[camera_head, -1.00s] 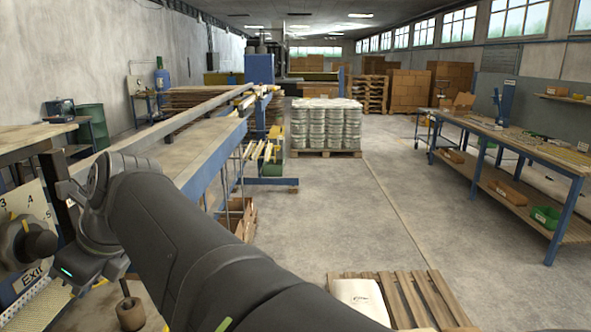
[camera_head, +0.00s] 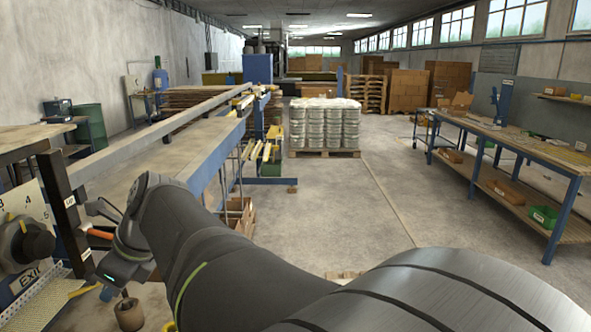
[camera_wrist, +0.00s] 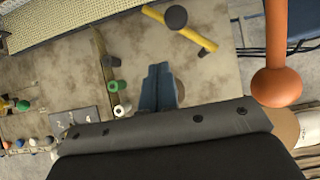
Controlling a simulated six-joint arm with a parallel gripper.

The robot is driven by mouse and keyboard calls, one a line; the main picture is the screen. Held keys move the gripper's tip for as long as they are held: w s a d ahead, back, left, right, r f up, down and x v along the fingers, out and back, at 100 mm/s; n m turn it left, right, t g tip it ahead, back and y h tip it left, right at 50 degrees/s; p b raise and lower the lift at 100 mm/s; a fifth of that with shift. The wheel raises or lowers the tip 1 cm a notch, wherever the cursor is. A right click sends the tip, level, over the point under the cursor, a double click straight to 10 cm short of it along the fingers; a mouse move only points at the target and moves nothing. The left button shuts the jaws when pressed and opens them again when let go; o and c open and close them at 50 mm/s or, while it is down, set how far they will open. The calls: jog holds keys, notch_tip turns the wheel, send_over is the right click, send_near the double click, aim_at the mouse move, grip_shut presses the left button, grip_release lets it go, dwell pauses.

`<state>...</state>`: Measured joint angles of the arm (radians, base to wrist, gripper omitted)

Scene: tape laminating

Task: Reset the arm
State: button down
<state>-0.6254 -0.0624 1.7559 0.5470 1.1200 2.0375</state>
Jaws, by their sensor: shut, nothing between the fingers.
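My arm reaches from the lower right to the machine at the left in the head view, with its dark wrist held beside the machine's upright black post (camera_head: 63,210). The fingers are not clear in the head view. In the wrist view my gripper (camera_wrist: 158,82) shows as two blue-grey fingers shut together with nothing between them, past the dark wrist body. They appear over a worn beige surface (camera_wrist: 215,75). An orange lever with a ball end (camera_wrist: 276,86) is at the right of the wrist view, apart from the fingers.
A panel with a dark dial (camera_head: 25,242) and an "Exit" label stands at the far left. A brown cylinder (camera_head: 129,314) stands below my wrist. The wrist view shows a yellow handle (camera_wrist: 180,28) and several green and white knobs. A long workbench (camera_head: 520,145) runs along the right.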

jog(key=d+n+g, duration=0.1)
jog(key=w+n+g, duration=0.1)
jog(key=n, duration=0.1)
jog(key=shift+w+d, duration=0.15)
jog(key=shift+d, duration=0.2)
jog(key=shift+w+d+n+g+h, duration=0.35)
jog(key=shift+n+g, duration=0.1)
jog(key=shift+n, duration=0.45)
jog(key=shift+w+d+n+g+h, duration=0.3)
jog(key=shift+n+g, duration=0.15)
jog(key=shift+n, duration=0.45)
jog(key=c, duration=2.2)
grip_release()
